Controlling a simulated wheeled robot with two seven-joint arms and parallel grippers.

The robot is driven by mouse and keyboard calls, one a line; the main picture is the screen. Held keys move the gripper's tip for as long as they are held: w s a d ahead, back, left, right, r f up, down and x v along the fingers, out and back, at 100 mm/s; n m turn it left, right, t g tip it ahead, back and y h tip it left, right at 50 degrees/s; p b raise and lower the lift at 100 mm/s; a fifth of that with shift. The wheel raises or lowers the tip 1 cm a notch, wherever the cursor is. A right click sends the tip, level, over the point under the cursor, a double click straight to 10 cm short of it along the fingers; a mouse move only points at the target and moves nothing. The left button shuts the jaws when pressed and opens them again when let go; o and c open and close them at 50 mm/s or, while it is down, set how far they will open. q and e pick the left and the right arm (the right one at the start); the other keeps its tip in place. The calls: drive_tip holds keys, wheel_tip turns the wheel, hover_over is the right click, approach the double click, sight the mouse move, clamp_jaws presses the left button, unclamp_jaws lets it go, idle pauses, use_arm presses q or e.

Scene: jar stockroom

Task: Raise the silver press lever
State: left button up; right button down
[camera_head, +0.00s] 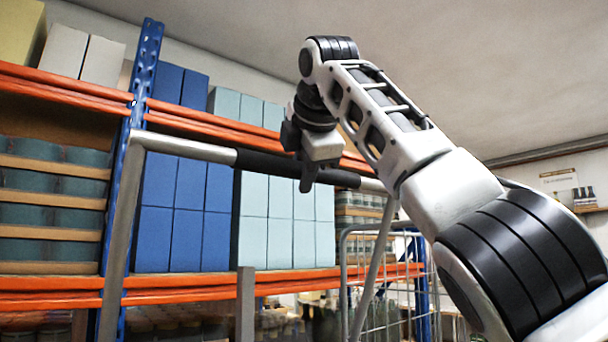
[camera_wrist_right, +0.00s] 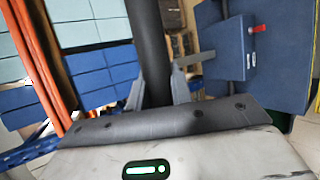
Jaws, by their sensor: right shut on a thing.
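The silver press lever (camera_head: 190,147) crosses the middle of the head view as a raised bar, with silver side arms running down at its left and right ends. A black grip sleeve (camera_head: 270,165) covers its middle and right part. My right gripper (camera_head: 308,178) reaches down onto the sleeve from above and is shut on it. In the right wrist view the black sleeve (camera_wrist_right: 150,45) runs from the top edge down between the two grey fingers of my right gripper (camera_wrist_right: 158,92). My left gripper is in neither view.
A rack with orange beams (camera_head: 60,85) and a blue upright (camera_head: 145,65) stands behind the lever, stacked with blue boxes (camera_head: 172,235) and pale boxes. A wire cage (camera_head: 400,300) stands behind at lower right. In the right wrist view a blue panel with a red knob (camera_wrist_right: 260,29) is at right.

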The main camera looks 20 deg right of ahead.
drive_tip(key=shift+r, duration=0.4)
drive_tip(key=c, duration=1.5)
unclamp_jaws()
drive_tip(key=shift+o, duration=1.2)
drive_tip(key=shift+w+f, duration=0.2)
drive_tip(key=shift+w, duration=0.15)
drive_tip(key=shift+s, duration=0.15)
drive_tip(key=v, duration=1.5)
drive_tip(key=shift+s, duration=0.4)
